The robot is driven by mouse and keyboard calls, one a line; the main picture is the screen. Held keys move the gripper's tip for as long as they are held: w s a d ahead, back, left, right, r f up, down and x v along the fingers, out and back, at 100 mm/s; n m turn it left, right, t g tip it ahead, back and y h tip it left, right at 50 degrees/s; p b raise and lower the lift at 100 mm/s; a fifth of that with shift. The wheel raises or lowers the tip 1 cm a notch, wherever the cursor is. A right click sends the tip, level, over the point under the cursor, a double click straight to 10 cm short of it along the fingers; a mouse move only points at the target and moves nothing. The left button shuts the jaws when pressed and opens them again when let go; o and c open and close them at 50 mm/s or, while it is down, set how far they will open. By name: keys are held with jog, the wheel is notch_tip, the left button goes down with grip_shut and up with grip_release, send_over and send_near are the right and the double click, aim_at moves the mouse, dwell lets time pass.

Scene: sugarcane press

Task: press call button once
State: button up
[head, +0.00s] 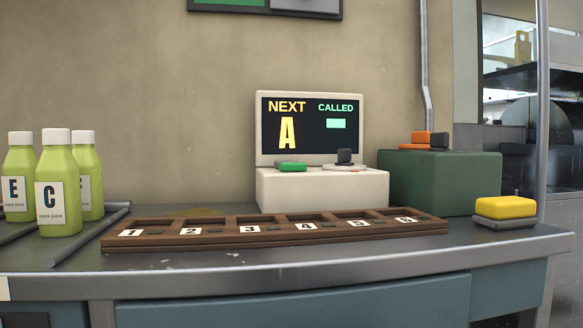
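A cream display unit (260,130) stands at the back of the counter. Its dark screen shows a large orange letter A on the left and the word CALLED above a short green bar on the right. On the ledge of its white base (322,190) sit a green button (291,166) and a small dark block (344,156) on a pale round plate. An orange button (420,138) sits on a green box (432,180) to the right. A large yellow button (506,207) on a grey base stands at the counter's right end. No label marks which is the call button. My gripper is not in view.
A brown wooden rack (275,238) with numbered slots, seemingly empty, lies along the counter front. Green juice bottles, including one marked C (58,185), stand at the left by metal rails (95,232). A metal post (542,100) rises at the right. Space above the counter is clear.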

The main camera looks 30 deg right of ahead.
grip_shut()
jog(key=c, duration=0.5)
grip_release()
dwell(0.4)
